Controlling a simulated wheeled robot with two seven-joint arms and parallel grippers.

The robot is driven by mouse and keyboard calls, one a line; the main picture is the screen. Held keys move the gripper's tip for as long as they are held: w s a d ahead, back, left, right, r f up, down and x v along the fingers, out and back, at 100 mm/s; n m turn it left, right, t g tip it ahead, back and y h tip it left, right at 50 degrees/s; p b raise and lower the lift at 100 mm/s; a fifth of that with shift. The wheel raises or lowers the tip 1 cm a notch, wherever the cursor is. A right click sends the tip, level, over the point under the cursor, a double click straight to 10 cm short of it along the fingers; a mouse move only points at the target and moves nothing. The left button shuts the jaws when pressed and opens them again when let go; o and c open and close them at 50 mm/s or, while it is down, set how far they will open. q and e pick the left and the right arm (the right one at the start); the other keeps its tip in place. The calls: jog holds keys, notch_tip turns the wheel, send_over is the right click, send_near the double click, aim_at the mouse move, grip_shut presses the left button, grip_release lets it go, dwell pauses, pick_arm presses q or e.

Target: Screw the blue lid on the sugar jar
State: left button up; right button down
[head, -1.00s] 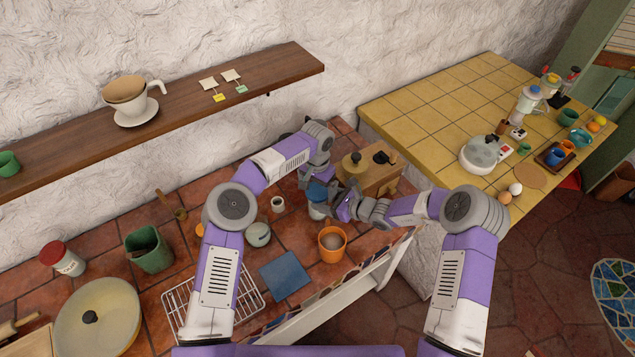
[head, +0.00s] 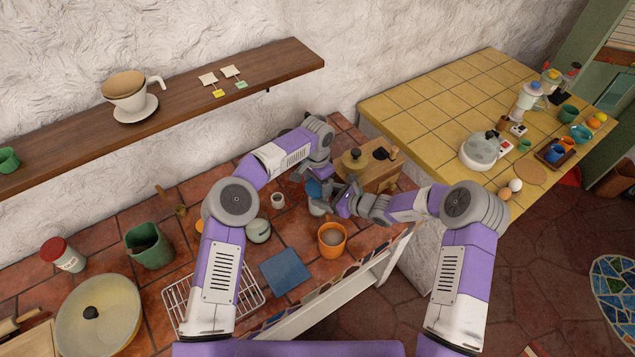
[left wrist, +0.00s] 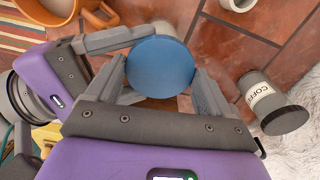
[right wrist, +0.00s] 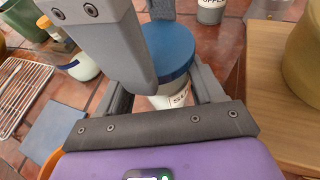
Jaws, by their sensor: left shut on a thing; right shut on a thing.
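The round blue lid (left wrist: 160,66) is between the fingers of my left gripper (left wrist: 160,76), which is shut on it. The lid also shows in the right wrist view (right wrist: 168,48), directly over the white sugar jar (right wrist: 178,97), whose label is partly covered. My right gripper (right wrist: 165,84) is shut on the jar, below the lid. In the head view, the lid (head: 314,188) and jar (head: 316,208) are mostly hidden between both grippers. I cannot tell whether the lid is fully seated or how far it is threaded.
A wooden grinder box (head: 380,172) stands close behind the right gripper. An orange mug (head: 332,238) is in front of the jar, and a blue square mat (head: 285,271) lies front left. A coffee jar (left wrist: 270,105) is near the left gripper. A wall shelf (head: 190,98) runs above.

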pick_arm(q)
jog(key=o, duration=1)
jog(key=shift+o, duration=0.2)
jog(key=shift+r, duration=0.15)
jog(key=shift+r, duration=2.15)
notch_tip(320, 180, up, 12)
jog(key=shift+w+a, duration=0.1)
